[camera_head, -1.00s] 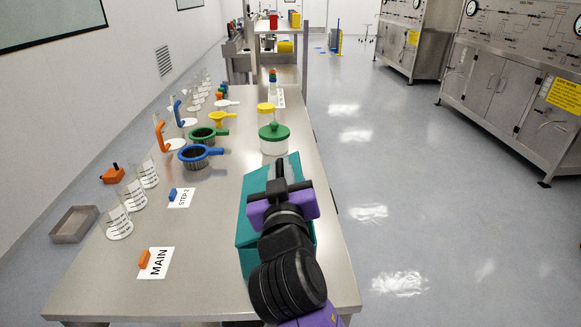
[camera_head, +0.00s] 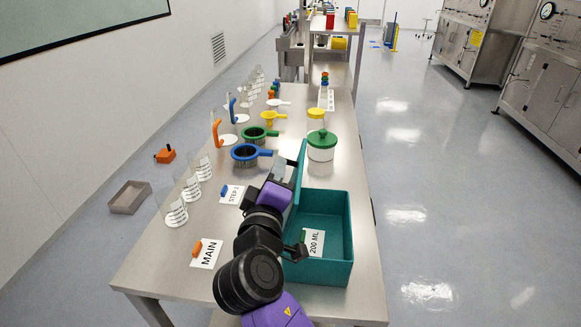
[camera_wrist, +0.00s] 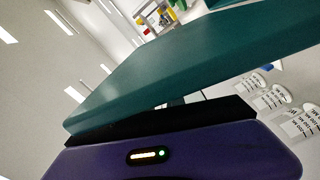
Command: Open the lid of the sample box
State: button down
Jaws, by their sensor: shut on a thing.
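The teal sample box (camera_head: 325,274) stands on the right part of the steel bench, with its inside exposed. Its teal lid (camera_head: 300,168) stands raised, nearly upright, along the box's left side. In the wrist view the lid (camera_wrist: 190,75) is a broad teal panel against the black finger. My purple and black gripper (camera_head: 284,172) is at the lid's left face and shut on it. The fingertips are partly hidden.
Beyond the box stands a jar with a green lid (camera_head: 321,146). Clear beakers (camera_head: 175,210) and MAIN (camera_head: 207,253) and STEP cards lie along the left side.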

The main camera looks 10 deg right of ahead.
jog(key=shift+w+a+f+n, duration=0.1)
jog(key=shift+a+f+n, duration=0.1)
jog(key=shift+a+n, duration=0.25)
jog(key=shift+w+a+f+n, duration=0.1)
jog(key=shift+a+f+n, duration=0.1)
jog(key=shift+a+n, duration=0.2)
jog(key=c, duration=1.5)
grip_release()
jog(key=shift+o, duration=0.2)
jog(key=shift+r, duration=0.1)
jog(key=b+v, duration=0.1)
jog(key=v, duration=0.6)
jog(key=shift+s, duration=0.35)
jog(key=shift+a, duration=0.15)
